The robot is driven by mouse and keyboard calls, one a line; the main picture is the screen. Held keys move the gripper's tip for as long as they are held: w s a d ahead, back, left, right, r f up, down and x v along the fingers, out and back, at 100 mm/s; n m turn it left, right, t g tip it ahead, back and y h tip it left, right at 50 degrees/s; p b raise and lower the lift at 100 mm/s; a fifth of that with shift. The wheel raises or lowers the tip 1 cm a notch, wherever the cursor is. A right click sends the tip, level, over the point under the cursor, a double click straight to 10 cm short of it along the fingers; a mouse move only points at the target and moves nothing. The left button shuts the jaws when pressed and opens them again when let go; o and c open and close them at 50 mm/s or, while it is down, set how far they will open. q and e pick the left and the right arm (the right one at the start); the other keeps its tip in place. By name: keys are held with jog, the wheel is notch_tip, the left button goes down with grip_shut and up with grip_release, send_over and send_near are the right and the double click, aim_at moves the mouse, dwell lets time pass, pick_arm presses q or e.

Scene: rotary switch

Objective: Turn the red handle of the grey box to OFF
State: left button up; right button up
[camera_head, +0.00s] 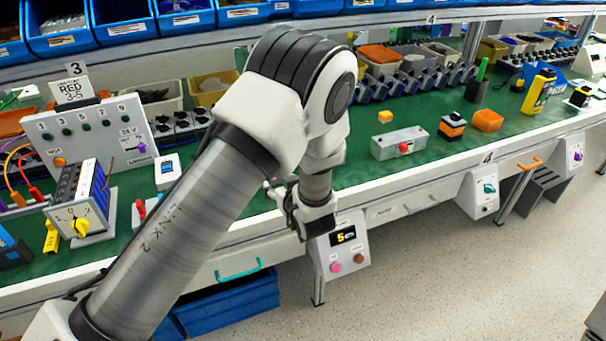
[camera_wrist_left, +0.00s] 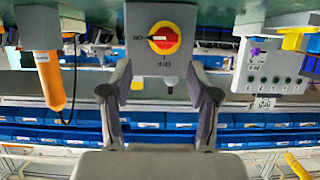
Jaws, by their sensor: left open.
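In the left wrist view, which shows the scene upside down, a grey box (camera_wrist_left: 137,62) has a round yellow dial with a red handle (camera_wrist_left: 160,38). "NO" shows at the dial's left and small lettering below it in the picture; the handle's exact direction is hard to tell. My left gripper (camera_wrist_left: 160,92) is open, its fingers spread on either side below the box in the picture, apart from the handle and empty. In the head view my left gripper (camera_head: 310,212) is by the bench's front edge. My left arm hides part of the bench, and I cannot identify this box there. My right gripper is out of view.
A grey panel (camera_head: 95,125) and a box with a yellow knob (camera_head: 80,227) stand on the bench at left. A low grey box with a red button (camera_head: 398,142) stands right of my arm. In the wrist view an orange tool (camera_wrist_left: 52,80) is beside the box.

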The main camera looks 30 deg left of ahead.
pick_arm(q)
jog(key=x, duration=0.6)
jog(key=shift+s+a+f, duration=0.1)
jog(key=shift+s+a, duration=0.1)
jog(key=shift+a, duration=0.15)
jog(key=shift+w+a+f, duration=0.1)
jog(key=shift+w, duration=0.15)
jog(key=shift+s, duration=0.1)
jog(key=shift+c, duration=1)
grip_shut()
